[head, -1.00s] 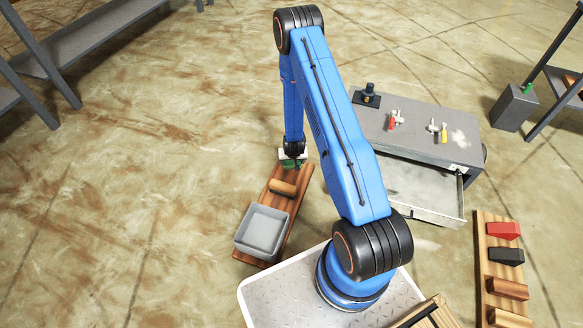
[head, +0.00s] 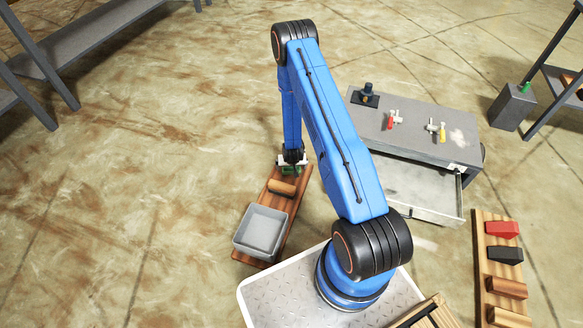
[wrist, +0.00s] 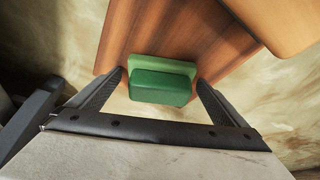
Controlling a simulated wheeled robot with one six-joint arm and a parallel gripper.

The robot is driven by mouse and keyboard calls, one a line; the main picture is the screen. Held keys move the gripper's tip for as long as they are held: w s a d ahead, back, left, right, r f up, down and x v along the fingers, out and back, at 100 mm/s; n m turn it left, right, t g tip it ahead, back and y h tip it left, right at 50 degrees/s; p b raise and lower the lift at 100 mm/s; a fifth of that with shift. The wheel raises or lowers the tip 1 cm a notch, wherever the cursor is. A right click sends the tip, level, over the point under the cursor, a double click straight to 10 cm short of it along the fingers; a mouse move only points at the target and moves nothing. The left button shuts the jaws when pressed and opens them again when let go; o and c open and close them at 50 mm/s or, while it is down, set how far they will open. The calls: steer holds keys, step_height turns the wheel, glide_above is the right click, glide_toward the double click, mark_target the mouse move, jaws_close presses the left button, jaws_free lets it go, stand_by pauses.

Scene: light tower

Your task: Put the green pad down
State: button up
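The green pad (wrist: 162,85), a dark green block with a lighter green layer, is at the far end of a brown wooden board (wrist: 150,40). It appears to rest on the board, though its underside is hidden. It also shows small under my gripper in the head view (head: 291,170). My gripper (wrist: 161,80) is open around the pad, one finger on each side, with narrow gaps between fingers and pad. In the head view, the board (head: 297,207) lies on the floor.
A wooden block (head: 282,187) and a grey open bin (head: 261,231) sit on the same board. To the right stand a grey bench (head: 410,122) with an open drawer (head: 410,193) and a second board (head: 486,265) with several blocks. Floor left of the bin is clear.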

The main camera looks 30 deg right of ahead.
steer(key=s+a+r+n+y, duration=0.1)
steer(key=s+a+r, duration=0.2)
steer(key=r, duration=1.3)
steer(key=s+a+r, duration=0.3)
steer(key=r, duration=1.3)
steer(key=s+a+r+n+y, duration=0.1)
steer(key=s+a+r, duration=0.2)
steer(key=r, duration=1.3)
steer(key=s+a+r+n, duration=0.1)
steer(key=s+a+r, duration=0.1)
steer(key=s+r, duration=1.45)
steer(key=s, duration=0.6)
steer(key=s+r+n, duration=0.1)
steer(key=s+r, duration=0.3)
steer(key=s, duration=0.5)
steer(key=shift+s+r+n+t, duration=0.2)
steer(key=shift+s+n+t, duration=0.05)
steer(key=shift+n+t, duration=0.05)
steer(key=shift+a, duration=0.1)
